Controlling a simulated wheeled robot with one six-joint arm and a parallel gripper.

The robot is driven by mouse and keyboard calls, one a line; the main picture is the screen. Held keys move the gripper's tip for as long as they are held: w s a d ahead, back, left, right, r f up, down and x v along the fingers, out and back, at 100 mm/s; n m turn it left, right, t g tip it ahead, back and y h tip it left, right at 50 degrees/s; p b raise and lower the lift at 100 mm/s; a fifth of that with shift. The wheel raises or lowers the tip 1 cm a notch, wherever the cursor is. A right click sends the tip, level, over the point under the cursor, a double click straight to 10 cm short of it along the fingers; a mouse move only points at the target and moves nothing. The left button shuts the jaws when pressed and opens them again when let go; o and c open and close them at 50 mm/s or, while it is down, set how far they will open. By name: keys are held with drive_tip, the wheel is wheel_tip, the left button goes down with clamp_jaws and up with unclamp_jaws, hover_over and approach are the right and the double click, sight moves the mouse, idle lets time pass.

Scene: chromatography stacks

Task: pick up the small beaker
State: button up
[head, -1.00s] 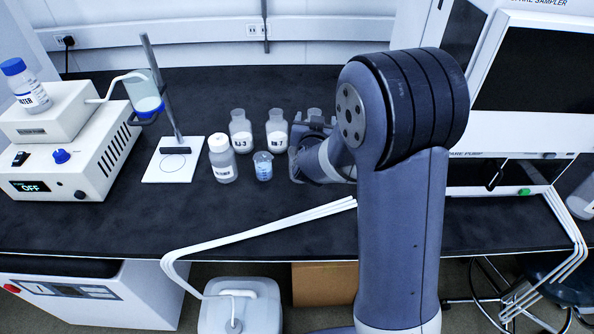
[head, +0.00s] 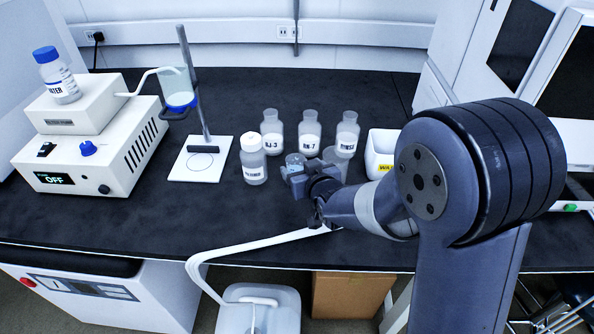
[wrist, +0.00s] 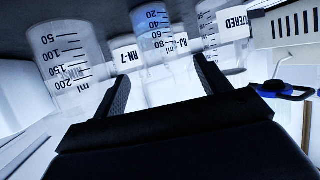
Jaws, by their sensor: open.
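The small beaker (head: 293,160) is clear with bluish contents and stands upright on the black bench. My gripper (head: 305,181) is just in front of it in the head view and hides its lower part. In the wrist view the small beaker (wrist: 157,32) shows upside down, with marks from 20 to 80 ml, in line with the gap between my fingers. My open gripper (wrist: 163,78) has one finger on each side of that gap and holds nothing. I cannot tell how far the beaker reaches between the fingers.
A larger beaker (head: 338,161) stands close to the right, also in the wrist view (wrist: 60,50). Behind are bottles RJ-3 (head: 272,130), RN-7 (head: 309,132) and a third (head: 347,130). A white-capped bottle (head: 254,165) is close left. A stand plate (head: 205,168) lies further left.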

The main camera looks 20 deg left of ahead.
sight(292, 157)
drive_tip(key=shift+x, duration=2.95)
drive_tip(key=shift+a+r, duration=0.1)
drive_tip(key=shift+c, duration=0.4)
drive_tip(key=c, duration=0.9)
drive_tip(key=shift+c, duration=0.5)
drive_tip(key=shift+r, duration=0.2)
